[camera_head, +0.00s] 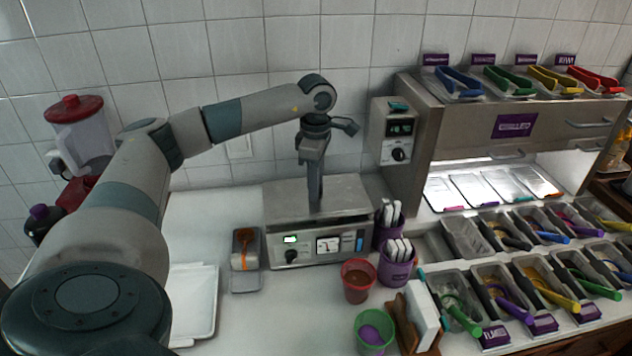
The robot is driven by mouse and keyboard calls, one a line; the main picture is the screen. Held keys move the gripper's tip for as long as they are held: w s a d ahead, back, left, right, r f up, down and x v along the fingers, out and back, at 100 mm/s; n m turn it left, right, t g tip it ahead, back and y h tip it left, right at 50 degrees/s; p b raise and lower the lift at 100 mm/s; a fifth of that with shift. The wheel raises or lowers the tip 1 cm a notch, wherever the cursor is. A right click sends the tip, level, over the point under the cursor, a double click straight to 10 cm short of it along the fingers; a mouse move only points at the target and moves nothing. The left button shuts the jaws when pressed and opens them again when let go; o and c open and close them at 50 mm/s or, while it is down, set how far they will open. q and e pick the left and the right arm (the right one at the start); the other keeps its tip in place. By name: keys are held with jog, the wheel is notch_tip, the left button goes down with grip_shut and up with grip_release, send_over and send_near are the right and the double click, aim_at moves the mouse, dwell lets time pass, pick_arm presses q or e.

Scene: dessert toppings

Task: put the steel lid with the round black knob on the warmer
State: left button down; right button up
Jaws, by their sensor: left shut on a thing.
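The warmer (322,246) is a low steel box with a dial, a small green display and switches on its front. It stands on the white counter in the middle of the view. A flat steel surface, seemingly the lid (348,191), covers its top. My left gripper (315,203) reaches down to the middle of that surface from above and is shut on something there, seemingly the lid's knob. The black knob itself is hidden by the fingers. I cannot tell whether the lid rests fully flat. My right gripper is not in view.
A red cup (358,281), a green cup (374,331) and purple holders (396,266) stand in front and right. A steel topping station (513,126) fills the right. A white tray (196,302) lies left.

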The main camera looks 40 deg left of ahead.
pick_arm(q)
jog(key=shift+f+b, duration=0.55)
jog(key=shift+f, duration=0.45)
jog(key=shift+f, duration=0.2)
dwell(0.4)
jog(key=c, duration=1.3)
grip_release()
jog(key=shift+r, duration=0.1)
jog(key=shift+r+p, duration=1.8)
jog(key=shift+r, duration=1.6)
